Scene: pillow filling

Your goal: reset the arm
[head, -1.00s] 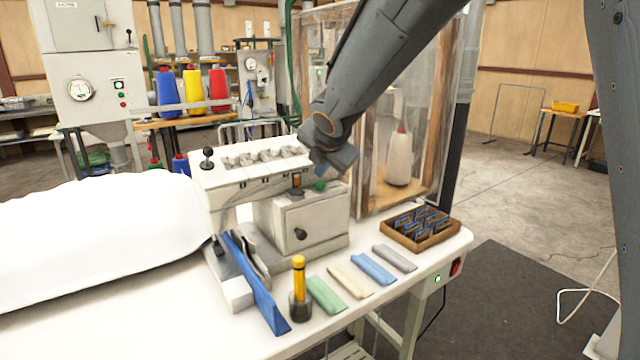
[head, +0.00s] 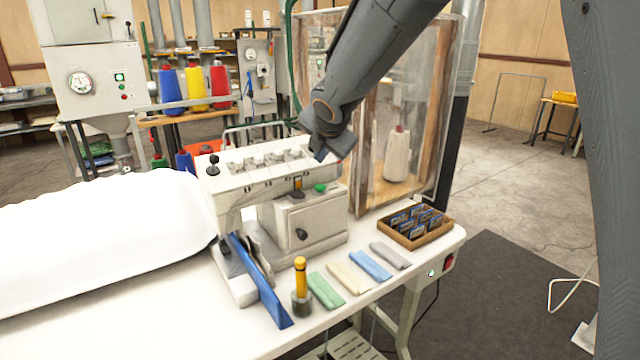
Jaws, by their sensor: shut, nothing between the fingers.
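My gripper (head: 332,155) is at the end of my grey arm, which reaches in from the top right. It is above the right end of the white sewing machine (head: 255,170), in front of the clear cabinet. The fingertips are small and partly hidden by the wrist. The gripper is shut and I see nothing held in it.
The clear wood-framed cabinet (head: 446,90) stands close behind my gripper. The white table (head: 350,305) bears a white pillow (head: 110,235), a yellow-handled tool (head: 300,280), folded cloths (head: 370,266) and a wooden box of packets (head: 420,236).

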